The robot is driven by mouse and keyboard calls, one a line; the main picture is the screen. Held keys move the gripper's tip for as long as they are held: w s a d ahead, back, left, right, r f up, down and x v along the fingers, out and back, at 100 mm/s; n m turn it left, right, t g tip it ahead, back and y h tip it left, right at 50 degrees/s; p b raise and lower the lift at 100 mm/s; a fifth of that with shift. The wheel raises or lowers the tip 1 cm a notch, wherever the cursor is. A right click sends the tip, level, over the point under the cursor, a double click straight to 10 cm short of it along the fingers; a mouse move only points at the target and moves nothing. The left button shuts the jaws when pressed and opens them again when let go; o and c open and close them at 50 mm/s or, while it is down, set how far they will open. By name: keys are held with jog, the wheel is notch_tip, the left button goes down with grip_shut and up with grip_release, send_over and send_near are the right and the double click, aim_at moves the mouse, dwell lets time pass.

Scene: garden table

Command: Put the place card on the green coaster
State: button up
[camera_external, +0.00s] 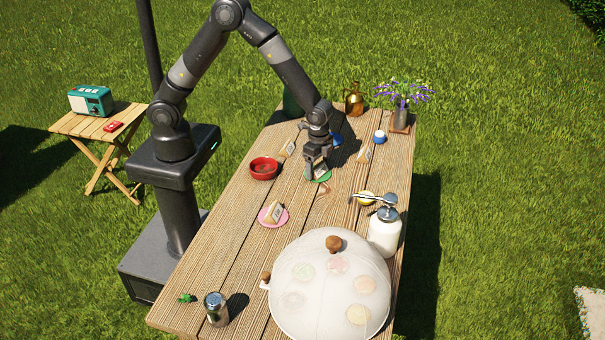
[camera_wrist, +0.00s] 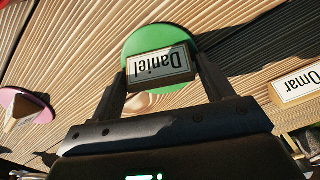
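A wooden place card reading "Daniel" (camera_wrist: 160,64) is between the two fingers of my gripper (camera_wrist: 160,72) in the wrist view, with a finger against each end. The green coaster (camera_wrist: 145,38) shows behind and around the card; whether the card touches it or hangs just above it, I cannot tell. In the external view my gripper (camera_external: 316,168) points down at the green coaster (camera_external: 325,176), hiding part of it and most of the card.
Another card, "Omar" (camera_wrist: 298,84), stands to the right. A card (camera_external: 273,210) sits on a pink coaster (camera_external: 283,219). A red bowl (camera_external: 263,169), a white pump bottle (camera_external: 384,232) and a mesh food cover (camera_external: 325,290) stand on the wooden table (camera_external: 222,235).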

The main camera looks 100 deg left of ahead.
aim_at(318, 165)
jog(key=shift+o, duration=1.2)
notch_tip(318, 165, up, 12)
jog(key=s+d+r+n+t, duration=0.2)
jog(key=s+r, duration=1)
jog(key=s+d+r+n+t, duration=0.1)
jog(key=s+r+n+t, duration=0.1)
jog(key=s, duration=1.5)
notch_tip(318, 165, up, 2)
jog(key=shift+r+n+t, duration=0.1)
jog(key=shift+n+t, duration=0.2)
jog(key=shift+t, duration=0.5)
